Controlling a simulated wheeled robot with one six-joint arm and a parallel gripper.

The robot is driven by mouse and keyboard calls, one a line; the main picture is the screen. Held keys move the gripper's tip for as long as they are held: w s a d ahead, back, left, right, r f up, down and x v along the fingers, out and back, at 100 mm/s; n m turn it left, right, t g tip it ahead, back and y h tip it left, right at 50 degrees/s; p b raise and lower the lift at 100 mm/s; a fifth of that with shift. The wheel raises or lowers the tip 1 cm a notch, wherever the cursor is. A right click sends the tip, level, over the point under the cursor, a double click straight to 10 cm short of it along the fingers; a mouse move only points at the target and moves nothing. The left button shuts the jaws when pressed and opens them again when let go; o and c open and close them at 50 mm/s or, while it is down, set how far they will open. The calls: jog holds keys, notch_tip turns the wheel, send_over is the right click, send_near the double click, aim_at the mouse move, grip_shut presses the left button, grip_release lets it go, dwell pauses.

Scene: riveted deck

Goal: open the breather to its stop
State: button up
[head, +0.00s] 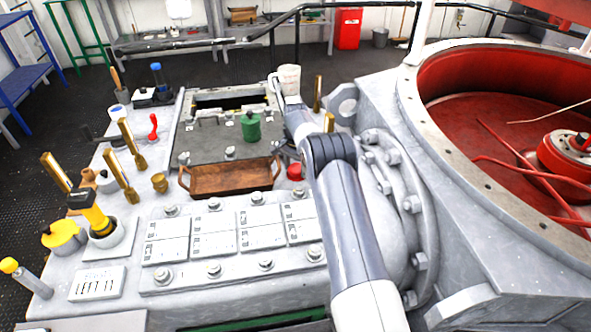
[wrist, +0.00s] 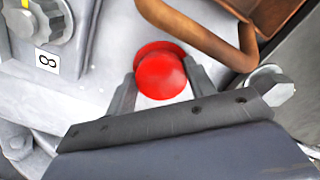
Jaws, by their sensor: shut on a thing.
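A red round knob (wrist: 162,74) with a wider red flange behind it sits between the fingers of my gripper (wrist: 160,86) in the wrist view. The gripper is shut on it, one finger on each side. I take this knob for the breather, though no label on it shows. In the head view the red knob (head: 295,172) is at the right end of the brown tray, partly beside my arm. My gripper is hidden behind my arm there. How far the knob is turned cannot be told.
The brown tray (head: 230,178) stands close by, and its handle (wrist: 228,52) comes near the knob. A hex bolt (wrist: 273,84) is right of my gripper, and a grey dial (wrist: 48,18) by an "8" label (wrist: 47,61) is at upper left. A green knob (head: 250,127) stands behind the tray.

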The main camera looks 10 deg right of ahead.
jog(key=n+b, duration=0.1)
jog(key=n, duration=0.3)
jog(key=shift+d+n, duration=0.1)
jog(key=shift+n, duration=0.2)
jog(key=n, duration=0.4)
jog(key=shift+d+n, duration=0.1)
jog(key=shift+n, duration=0.2)
jog(key=n, duration=0.4)
jog(key=shift+d+n+b, duration=0.1)
jog(key=shift+n+b, duration=0.2)
jog(key=shift+f+n, duration=0.1)
jog(key=shift+n, duration=2.1)
jog(key=shift+s, duration=0.1)
jog(key=o, duration=1)
jog(key=shift+c, duration=0.2)
